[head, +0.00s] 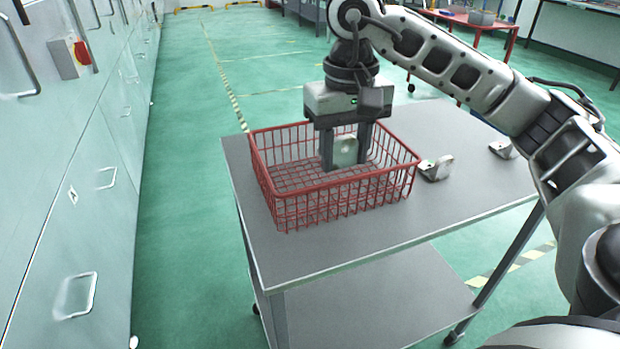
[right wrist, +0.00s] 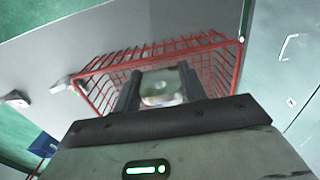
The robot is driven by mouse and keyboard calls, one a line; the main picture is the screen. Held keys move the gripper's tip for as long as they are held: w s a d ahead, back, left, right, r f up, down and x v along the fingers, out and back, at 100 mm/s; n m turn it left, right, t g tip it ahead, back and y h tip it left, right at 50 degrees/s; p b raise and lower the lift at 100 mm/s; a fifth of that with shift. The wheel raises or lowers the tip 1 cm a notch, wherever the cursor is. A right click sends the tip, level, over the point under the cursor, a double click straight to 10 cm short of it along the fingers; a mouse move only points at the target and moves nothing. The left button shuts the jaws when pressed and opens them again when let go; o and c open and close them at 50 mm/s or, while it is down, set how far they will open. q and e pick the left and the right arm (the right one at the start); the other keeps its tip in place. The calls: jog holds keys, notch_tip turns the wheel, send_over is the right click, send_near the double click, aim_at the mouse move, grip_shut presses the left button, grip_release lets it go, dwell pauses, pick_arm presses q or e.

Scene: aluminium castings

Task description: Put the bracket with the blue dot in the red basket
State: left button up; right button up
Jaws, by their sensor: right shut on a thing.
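The red wire basket (head: 345,206) stands on the grey table. My right gripper (head: 344,160) points down inside it and is shut on a metal bracket (head: 345,150), which is within the basket's walls. In the right wrist view the bracket (right wrist: 160,87) sits between the fingers, over the basket (right wrist: 215,62). Its dot cannot be told clearly. A second bracket (head: 436,169) with a green dot lies on the table just right of the basket. A third bracket (head: 503,148) lies further right, partly behind my arm. My left gripper is out of view.
The grey table (head: 330,240) has free room in front of and behind the basket. Tall pale cabinets (head: 80,180) line the left. A red table (head: 470,22) stands at the back right.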

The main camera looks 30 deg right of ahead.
jog(key=w+f, duration=0.2)
jog(key=w+a+f, duration=0.1)
jog(key=w+f, duration=0.2)
jog(key=shift+w+a+f, duration=0.1)
jog(key=shift+w, duration=0.2)
jog(key=shift+w+a+f, duration=0.1)
jog(key=shift+w+f, duration=0.45)
jog(key=shift+f, duration=0.15)
notch_tip(320, 180, down, 3)
jog(key=shift+w+f+p, duration=0.1)
jog(key=shift+p, duration=0.35)
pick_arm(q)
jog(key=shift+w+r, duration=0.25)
pick_arm(e)
jog(key=shift+f, duration=0.1)
jog(key=shift+f, duration=0.15)
jog(key=o, duration=1)
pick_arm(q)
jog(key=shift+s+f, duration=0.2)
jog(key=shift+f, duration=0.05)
